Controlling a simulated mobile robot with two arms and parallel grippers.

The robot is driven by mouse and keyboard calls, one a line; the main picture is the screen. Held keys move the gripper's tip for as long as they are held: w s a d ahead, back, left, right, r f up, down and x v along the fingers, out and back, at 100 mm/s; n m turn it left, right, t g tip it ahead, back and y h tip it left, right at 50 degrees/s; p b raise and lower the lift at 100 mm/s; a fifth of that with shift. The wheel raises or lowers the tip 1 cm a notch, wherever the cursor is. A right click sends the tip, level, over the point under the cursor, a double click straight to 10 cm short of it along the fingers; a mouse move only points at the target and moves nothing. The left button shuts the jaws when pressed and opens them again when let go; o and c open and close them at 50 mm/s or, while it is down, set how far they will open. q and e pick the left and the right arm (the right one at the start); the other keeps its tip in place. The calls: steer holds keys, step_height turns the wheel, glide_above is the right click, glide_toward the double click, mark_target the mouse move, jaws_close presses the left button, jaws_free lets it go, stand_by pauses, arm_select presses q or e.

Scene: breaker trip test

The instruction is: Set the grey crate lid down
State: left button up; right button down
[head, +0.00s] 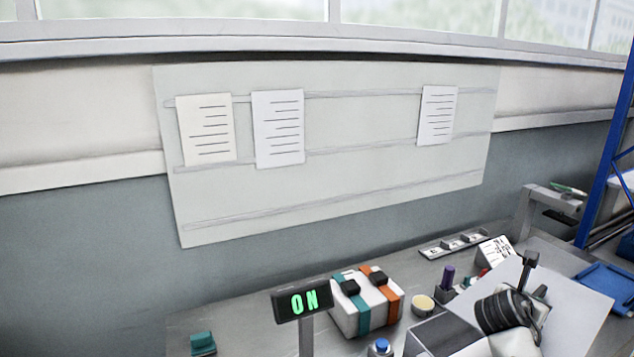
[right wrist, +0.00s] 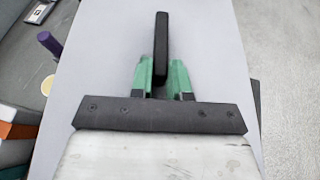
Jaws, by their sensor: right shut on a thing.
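The grey crate lid (head: 582,304) is a flat pale panel with an upright black handle (head: 529,264), at the lower right of the head view. In the right wrist view the lid (right wrist: 215,50) fills most of the picture, and its handle (right wrist: 161,40) stands between green fingertips. My right gripper (right wrist: 160,75) is shut on this handle. In the head view my dark wrist covers part of the lid. I cannot tell whether the lid touches anything below it. My left gripper is not in view.
A white box with teal and orange straps (head: 349,316), an ON display (head: 303,300), a blue button (head: 380,346) and a purple-topped item (head: 448,274) stand on the grey bench (head: 250,318). A blue tray (head: 608,279) and blue rack post (head: 606,165) are at the right.

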steer(key=s+a+f+n+t+y, duration=0.1)
steer(key=s+a+n+y, duration=0.1)
steer(key=a, duration=0.3)
steer(key=s+a+f+n+t+y, duration=0.1)
steer(key=s+a+f+n+t, duration=0.1)
steer(key=s+a, duration=0.2)
steer(key=s+a+f+n+t+y, duration=0.1)
steer(key=s+a+n+t+y, duration=0.1)
steer(key=s+a, duration=0.2)
steer(key=shift+a+f+n+y, duration=0.2)
steer(key=shift+a+n+y, duration=0.1)
steer(key=shift+a, duration=0.6)
steer(key=s+a+n+t+y, duration=0.1)
steer(key=s+a+n+y, duration=0.3)
steer(key=s+a, duration=0.7)
steer(key=shift+s+a+f+n+y, duration=0.2)
steer(key=shift+s+a+n+y, duration=0.15)
steer(key=shift+s+y, duration=0.4)
steer(key=shift+w, duration=0.2)
